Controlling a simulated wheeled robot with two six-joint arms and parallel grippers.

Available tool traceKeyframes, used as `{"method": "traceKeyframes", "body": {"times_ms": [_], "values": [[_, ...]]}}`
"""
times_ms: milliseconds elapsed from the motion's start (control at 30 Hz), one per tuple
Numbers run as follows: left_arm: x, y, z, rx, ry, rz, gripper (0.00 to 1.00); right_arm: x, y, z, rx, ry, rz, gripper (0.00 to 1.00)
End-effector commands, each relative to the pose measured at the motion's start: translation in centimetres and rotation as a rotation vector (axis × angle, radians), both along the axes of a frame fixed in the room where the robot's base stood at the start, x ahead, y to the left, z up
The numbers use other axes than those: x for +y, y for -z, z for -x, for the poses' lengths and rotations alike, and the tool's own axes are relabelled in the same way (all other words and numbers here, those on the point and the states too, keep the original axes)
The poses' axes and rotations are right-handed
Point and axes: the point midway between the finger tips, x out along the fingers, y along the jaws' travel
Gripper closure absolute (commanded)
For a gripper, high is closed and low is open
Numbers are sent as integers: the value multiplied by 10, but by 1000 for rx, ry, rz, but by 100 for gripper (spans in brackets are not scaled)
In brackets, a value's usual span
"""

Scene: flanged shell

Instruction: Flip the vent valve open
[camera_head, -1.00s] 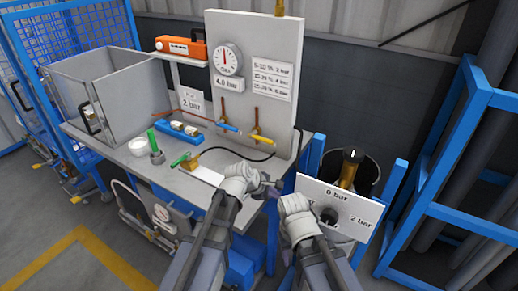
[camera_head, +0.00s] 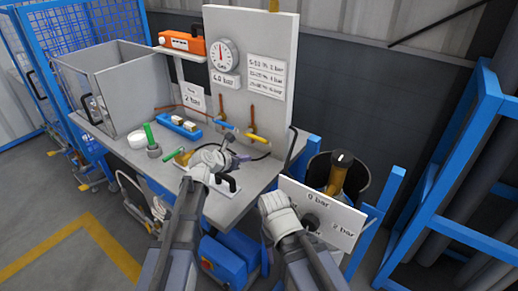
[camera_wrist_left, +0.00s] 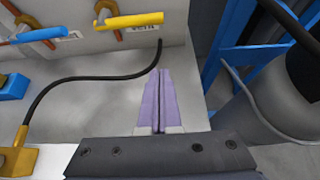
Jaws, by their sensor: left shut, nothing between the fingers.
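Two lever valves sit low on the upright grey panel (camera_head: 250,70): one has a blue handle (camera_head: 224,124) and the other a yellow handle (camera_head: 257,138). I cannot tell by label which is the vent valve. Both handles lie roughly level; in the left wrist view the yellow handle (camera_wrist_left: 134,20) and blue handle (camera_wrist_left: 41,35) are at the top. My left gripper (camera_head: 240,157) is shut and empty over the bench, in front of and below the yellow handle, apart from it. My right gripper's wrist (camera_head: 280,217) is by the pressure sign; its fingers are hidden.
A black hose (camera_wrist_left: 85,78) runs across the bench (camera_head: 262,174) from the panel to a brass fitting (camera_wrist_left: 17,160). A gauge (camera_head: 222,56) is above the valves. A sign with bar values (camera_head: 322,210) and a dark bin (camera_head: 318,172) stand right of the bench.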

Motion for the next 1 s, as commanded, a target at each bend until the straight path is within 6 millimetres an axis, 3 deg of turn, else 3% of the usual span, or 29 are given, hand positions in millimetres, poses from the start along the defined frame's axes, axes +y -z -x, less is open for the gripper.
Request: {"method": "traceKeyframes", "body": {"times_ms": [267,833,1000], "values": [[-7,9,-10,0,2,-2,100,0,8,0,0,0,0,50],[-52,55,-72,-1,4,-3,100,0,55,0,0,-1,0,50],[-53,28,-73,0,2,-2,100,0,28,0,0,0,0,50]]}}
